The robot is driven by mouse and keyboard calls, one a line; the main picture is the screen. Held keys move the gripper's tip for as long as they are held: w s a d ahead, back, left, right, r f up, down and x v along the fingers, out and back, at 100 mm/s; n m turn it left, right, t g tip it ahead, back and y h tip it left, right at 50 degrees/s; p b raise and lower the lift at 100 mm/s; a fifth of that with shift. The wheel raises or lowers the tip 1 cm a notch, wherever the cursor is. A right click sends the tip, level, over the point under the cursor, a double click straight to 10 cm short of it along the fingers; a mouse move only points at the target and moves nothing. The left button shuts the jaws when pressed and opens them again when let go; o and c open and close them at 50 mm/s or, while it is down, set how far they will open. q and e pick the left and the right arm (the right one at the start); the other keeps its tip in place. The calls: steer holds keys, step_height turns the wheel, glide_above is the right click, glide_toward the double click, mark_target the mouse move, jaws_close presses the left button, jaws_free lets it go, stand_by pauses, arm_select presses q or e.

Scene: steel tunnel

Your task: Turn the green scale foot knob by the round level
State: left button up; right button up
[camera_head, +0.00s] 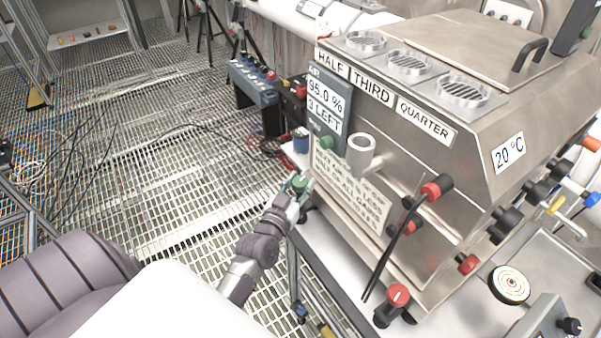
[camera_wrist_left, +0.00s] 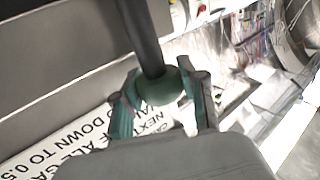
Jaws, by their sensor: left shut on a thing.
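My left gripper (camera_head: 296,190) reaches the front edge of the steel bench beside the machine. In the left wrist view my left gripper (camera_wrist_left: 158,105) has its two fingers on either side of a rounded green knob (camera_wrist_left: 160,87) and is shut on it. A dark rod runs up from the knob's top. In the head view the green knob (camera_head: 299,182) is small and partly covered by the fingers. A round white dial-like disc (camera_head: 510,283) lies at the right; I cannot tell whether it is the round level. My right gripper is not in view.
A large steel machine (camera_head: 480,150) with red and black knobs stands just right of my gripper. A printed sign (camera_head: 350,188) is close behind it, also large in the left wrist view (camera_wrist_left: 75,145). A battery-like box (camera_head: 255,85) stands beyond. Open grating floor (camera_head: 150,175) lies left.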

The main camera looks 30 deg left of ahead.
arm_select(q)
steer(key=shift+a+r+y, duration=0.1)
steer(key=shift+r+y, duration=0.05)
steer(key=shift+y, duration=0.15)
steer(key=o, duration=1.2)
steer(key=shift+c, duration=0.2)
steer(key=s+d, duration=0.2)
steer(key=s, duration=0.9)
steer(key=shift+s+d, duration=0.2)
steer(key=shift+s, duration=0.2)
